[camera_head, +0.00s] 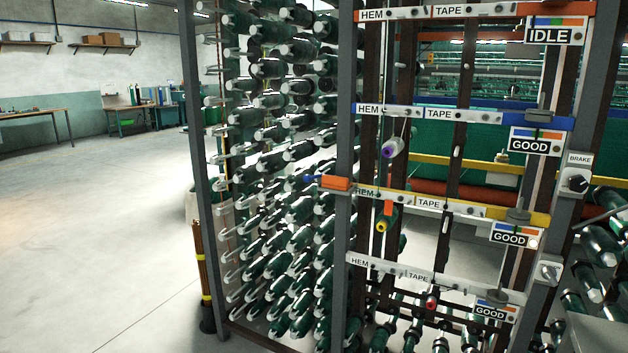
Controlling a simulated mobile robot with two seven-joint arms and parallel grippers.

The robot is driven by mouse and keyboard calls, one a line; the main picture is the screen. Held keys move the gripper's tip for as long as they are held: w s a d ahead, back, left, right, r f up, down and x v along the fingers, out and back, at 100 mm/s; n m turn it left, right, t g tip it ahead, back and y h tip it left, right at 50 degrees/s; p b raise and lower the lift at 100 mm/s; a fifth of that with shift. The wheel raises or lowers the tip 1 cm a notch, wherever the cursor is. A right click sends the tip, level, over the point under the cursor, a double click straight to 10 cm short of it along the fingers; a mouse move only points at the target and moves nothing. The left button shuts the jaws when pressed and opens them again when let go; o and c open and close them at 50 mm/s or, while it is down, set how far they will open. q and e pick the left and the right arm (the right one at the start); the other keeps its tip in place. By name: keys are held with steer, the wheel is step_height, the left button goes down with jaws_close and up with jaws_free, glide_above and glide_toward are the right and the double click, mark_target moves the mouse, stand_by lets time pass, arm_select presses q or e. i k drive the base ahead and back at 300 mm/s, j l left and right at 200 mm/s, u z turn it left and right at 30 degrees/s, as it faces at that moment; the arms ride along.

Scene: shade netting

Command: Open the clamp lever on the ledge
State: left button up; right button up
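Several ledges labelled HEM and TAPE cross the rack on the right: a top one with an orange end (555,9), one with a blue end (540,121), one with a yellow end (520,216), and a lowest white one (440,279). A small orange piece (388,208) hangs upright below the yellow-ended ledge, above a green spool with a yellow end (385,222). An orange block (336,183) sits on the rack post beside that ledge. I cannot tell which piece is the clamp lever, or whether it is open. Neither gripper is in view.
A creel of green spools (290,180) fills the middle, framed by grey posts (195,150). A spool with a purple end (392,148) hangs under the blue-ended ledge. A BRAKE switch (577,182) is on the right post. The floor (100,240) at left is clear.

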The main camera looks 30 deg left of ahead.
mark_target(307, 178)
steer(key=i+j, duration=0.15)
steer(key=j, duration=0.3)
steer(key=i+j+u, duration=0.1)
steer(key=j, duration=0.3)
steer(key=i+j, duration=0.15)
steer(key=j, duration=0.3)
steer(key=i+j+u, duration=0.1)
steer(key=j, duration=0.3)
steer(key=i+j+u, duration=0.1)
steer(key=i+j, duration=0.15)
steer(key=j, duration=0.15)
